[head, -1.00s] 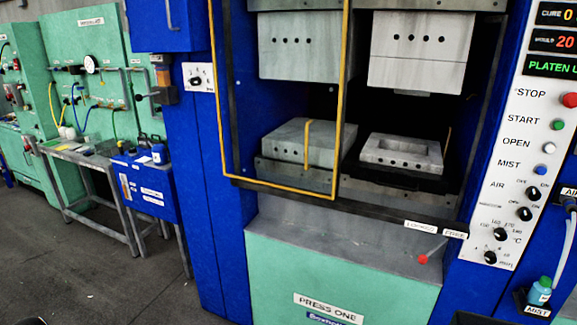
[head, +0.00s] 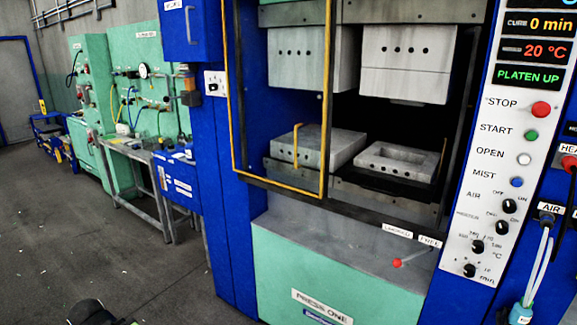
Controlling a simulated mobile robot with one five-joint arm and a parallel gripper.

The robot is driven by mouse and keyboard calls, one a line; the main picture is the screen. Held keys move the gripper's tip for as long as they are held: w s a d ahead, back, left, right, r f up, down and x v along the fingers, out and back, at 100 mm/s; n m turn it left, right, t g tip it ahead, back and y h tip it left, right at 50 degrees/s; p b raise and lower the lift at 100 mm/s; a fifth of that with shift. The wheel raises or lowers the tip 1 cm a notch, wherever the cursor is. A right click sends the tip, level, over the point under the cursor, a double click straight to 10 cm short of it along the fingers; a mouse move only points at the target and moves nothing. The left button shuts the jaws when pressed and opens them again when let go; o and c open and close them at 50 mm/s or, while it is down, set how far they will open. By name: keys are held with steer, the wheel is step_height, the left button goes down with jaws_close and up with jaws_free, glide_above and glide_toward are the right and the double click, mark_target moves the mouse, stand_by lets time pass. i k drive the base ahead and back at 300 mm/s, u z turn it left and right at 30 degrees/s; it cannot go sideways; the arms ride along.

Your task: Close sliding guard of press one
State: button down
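Press one (head: 340,275) stands in front of me, with its label on the green lower panel. Its sliding guard, a yellow-edged frame (head: 325,110), covers the left half of the opening. A yellow upright handle (head: 296,146) shows inside the frame. The right half is uncovered, showing a grey upper block (head: 408,70) and a lower mould block (head: 398,163) with a recess. A lever with a red knob (head: 398,263) sits below labels that seem to read LOCKED and FREE.
A control panel (head: 520,150) at right reads PLATEN UP and 20 °C, with STOP, START, OPEN and MIST buttons. A bottle (head: 521,313) stands at lower right. A grey bench (head: 140,155) and green cabinets (head: 95,90) are at left. The floor (head: 90,240) at left is mostly clear.

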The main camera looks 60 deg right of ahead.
mark_target(326, 63)
steer(key=z, duration=0.15)
steer(key=i, duration=0.9)
steer(key=u, duration=0.05)
